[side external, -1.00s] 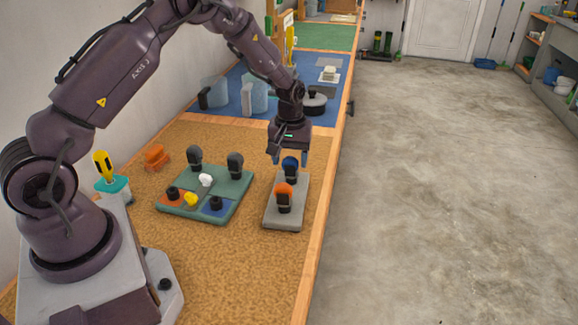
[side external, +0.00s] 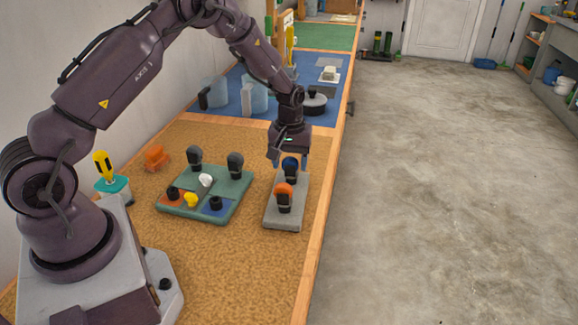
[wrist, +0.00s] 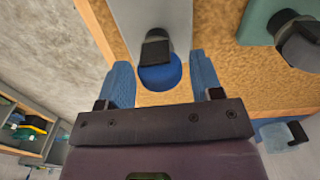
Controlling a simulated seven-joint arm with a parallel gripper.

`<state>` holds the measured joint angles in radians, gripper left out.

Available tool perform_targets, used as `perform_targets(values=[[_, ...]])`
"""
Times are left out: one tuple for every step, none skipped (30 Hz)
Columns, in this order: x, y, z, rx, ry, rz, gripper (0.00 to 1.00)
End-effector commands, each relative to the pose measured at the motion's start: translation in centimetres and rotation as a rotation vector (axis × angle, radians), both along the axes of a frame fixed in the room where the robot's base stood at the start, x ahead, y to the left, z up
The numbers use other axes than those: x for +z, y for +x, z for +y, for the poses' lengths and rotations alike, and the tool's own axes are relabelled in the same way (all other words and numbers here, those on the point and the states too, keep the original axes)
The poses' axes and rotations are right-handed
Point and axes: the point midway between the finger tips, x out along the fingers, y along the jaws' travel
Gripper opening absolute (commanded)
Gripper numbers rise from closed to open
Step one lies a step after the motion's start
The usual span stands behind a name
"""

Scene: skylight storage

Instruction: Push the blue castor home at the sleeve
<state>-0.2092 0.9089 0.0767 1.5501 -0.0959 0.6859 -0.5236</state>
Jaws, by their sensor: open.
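The blue castor (side external: 290,163) stands at the far end of a grey block (side external: 272,217) on the cork-topped bench. Its lower part sits in a dark sleeve (side external: 290,177). In the wrist view the blue castor (wrist: 160,76) shows between my fingers, with a black piece over part of it. My gripper (side external: 289,161) is open, pointing down, with its blue fingers on either side of the castor. I cannot tell whether they touch it. An orange castor (side external: 284,189) stands in the nearer dark sleeve of the same block.
A green tray (side external: 232,196) with two dark castors, small white and yellow pieces and black sleeves lies left. An orange castor lies farther left (side external: 157,157). Clear containers (side external: 255,97) and a black pot (side external: 314,103) stand on the blue mat behind.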

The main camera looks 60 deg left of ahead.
Motion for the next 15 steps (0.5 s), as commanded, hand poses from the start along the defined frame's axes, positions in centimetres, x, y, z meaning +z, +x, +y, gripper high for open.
perform_targets(values=[[0.0, -0.01, -0.01, 0.0, 0.0, 0.0, 0.6], [0.0, -0.01, -0.01, 0.0, 0.0, 0.0, 0.6], [0.0, -0.01, -0.01, 0.0, 0.0, 0.0, 0.5], [0.0, -0.01, -0.01, 0.0, 0.0, 0.0, 0.43], [0.0, -0.01, -0.01, 0.0, 0.0, 0.0, 0.37], [-0.01, -0.01, -0.01, 0.0, 0.0, 0.0, 0.27], [-0.01, -0.01, -0.01, 0.0, 0.0, 0.0, 0.2], [-0.01, -0.01, -0.01, 0.0, 0.0, 0.0, 0.14], [0.0, -0.01, -0.01, 0.0, 0.0, 0.0, 0.1], [0.01, -0.01, -0.01, 0.0, 0.0, 0.0, 0.1], [0.01, 0.0, 0.0, 0.0, 0.0, 0.0, 0.1], [0.02, 0.0, 0.0, 0.0, 0.0, 0.0, 0.1], [0.04, 0.01, -0.01, -0.001, 0.0, 0.0, 0.1], [0.06, 0.01, -0.01, -0.001, 0.0, 0.0, 0.1], [0.1, 0.01, -0.01, -0.001, 0.0, 0.0, 0.1]])
